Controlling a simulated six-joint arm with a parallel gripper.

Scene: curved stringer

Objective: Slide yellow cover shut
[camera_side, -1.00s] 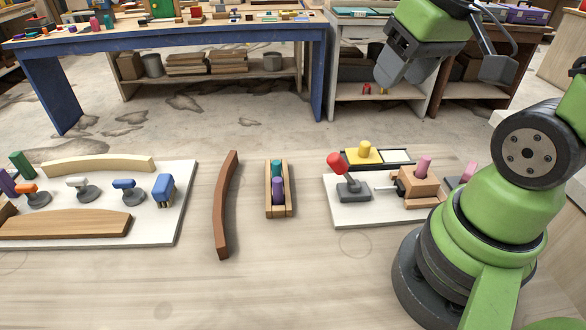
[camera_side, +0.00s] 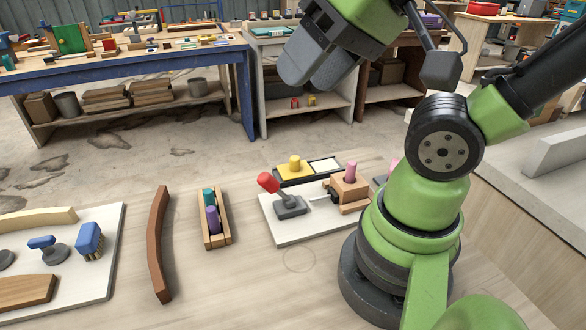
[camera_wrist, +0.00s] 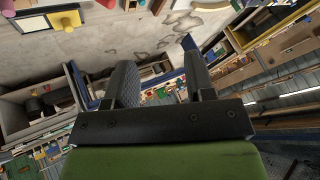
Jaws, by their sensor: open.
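The yellow cover (camera_side: 293,174), with a round yellow knob on top, sits in the left part of a dark-framed tray (camera_side: 308,180) in the side view. The tray's right part shows a bare white floor. In the wrist view the yellow cover (camera_wrist: 65,19) is at the upper left edge. My gripper (camera_side: 305,78) is raised high above the table and, in the picture, overlaps the back benches. It is well apart from the cover. Its two fingers (camera_wrist: 158,78) are spread with nothing between them in the wrist view.
On the same white board (camera_side: 290,230) stand a red-knobbed lever (camera_side: 283,195) and a wooden block with a pink peg (camera_side: 350,185). A two-peg wooden holder (camera_side: 212,220) and a curved brown stringer (camera_side: 160,245) lie to the left. The table front is clear.

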